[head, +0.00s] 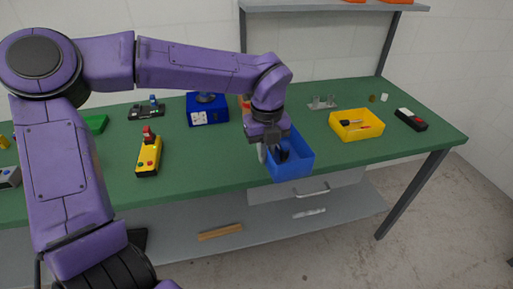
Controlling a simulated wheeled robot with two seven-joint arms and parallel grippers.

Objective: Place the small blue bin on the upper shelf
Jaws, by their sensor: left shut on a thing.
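The small blue bin (292,168) is at the front edge of the green table, right of the middle of the head view. A dark item lies inside it, partly hidden by my gripper. My left gripper (268,148) comes down from above at the bin's left side and is shut on its wall. I cannot tell whether the bin rests on the table or is just above it. The upper shelf (330,6) is grey and runs above the back of the table at the top of the view. My right gripper is not in view.
Orange bins (395,1) show at the upper shelf's right. A lower shelf (270,220) lies beneath the table.

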